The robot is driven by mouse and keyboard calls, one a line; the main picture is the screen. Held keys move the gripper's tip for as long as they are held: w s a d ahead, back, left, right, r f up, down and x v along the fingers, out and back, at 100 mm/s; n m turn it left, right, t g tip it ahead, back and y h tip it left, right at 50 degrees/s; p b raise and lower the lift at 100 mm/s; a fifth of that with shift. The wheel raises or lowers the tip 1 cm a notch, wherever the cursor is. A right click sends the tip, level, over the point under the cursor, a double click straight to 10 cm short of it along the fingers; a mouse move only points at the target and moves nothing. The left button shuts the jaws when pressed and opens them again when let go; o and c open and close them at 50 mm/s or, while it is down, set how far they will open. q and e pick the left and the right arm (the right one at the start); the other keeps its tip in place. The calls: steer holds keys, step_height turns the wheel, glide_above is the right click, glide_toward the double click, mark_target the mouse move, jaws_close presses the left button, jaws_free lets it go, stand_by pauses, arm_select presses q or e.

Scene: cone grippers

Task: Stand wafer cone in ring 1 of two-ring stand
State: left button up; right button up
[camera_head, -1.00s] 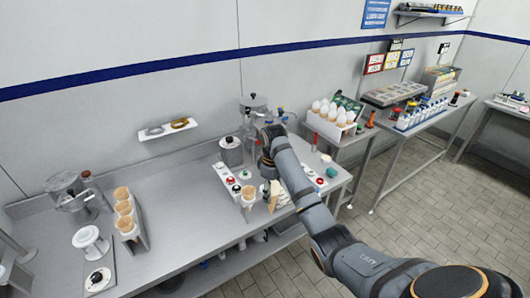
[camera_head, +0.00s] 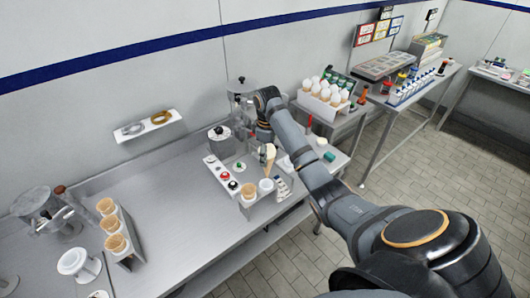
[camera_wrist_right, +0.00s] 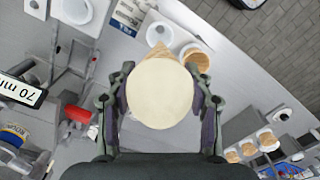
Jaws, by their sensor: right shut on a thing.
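My right gripper (camera_head: 265,139) is shut on a wafer cone (camera_head: 269,154) with a pale cream scoop on top. The cone hangs tip down, slightly tilted, above the two-ring stand (camera_head: 258,207). In the right wrist view, the scoop (camera_wrist_right: 160,94) sits between the fingers of the gripper (camera_wrist_right: 160,105) and hides most of the cone. One ring of the stand holds another wafer cone (camera_head: 248,188). The other, a white ring (camera_head: 265,185), looks empty and lies just below the held cone's tip. I cannot read ring numbers. My left gripper is not in view.
A panel with coloured knobs (camera_head: 222,173) lies left of the stand. A rack of wafer cones (camera_head: 128,248) stands at the left. A box of white-topped cones (camera_head: 322,98) is behind my right arm. The counter's middle (camera_head: 180,205) is clear.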

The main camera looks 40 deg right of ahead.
steer(key=shift+s, duration=0.15)
steer(key=shift+f, duration=0.1)
steer(key=f, duration=0.3)
steer(key=shift+w, duration=0.4)
steer(key=shift+s+f, duration=0.1)
steer(key=shift+f, duration=0.35)
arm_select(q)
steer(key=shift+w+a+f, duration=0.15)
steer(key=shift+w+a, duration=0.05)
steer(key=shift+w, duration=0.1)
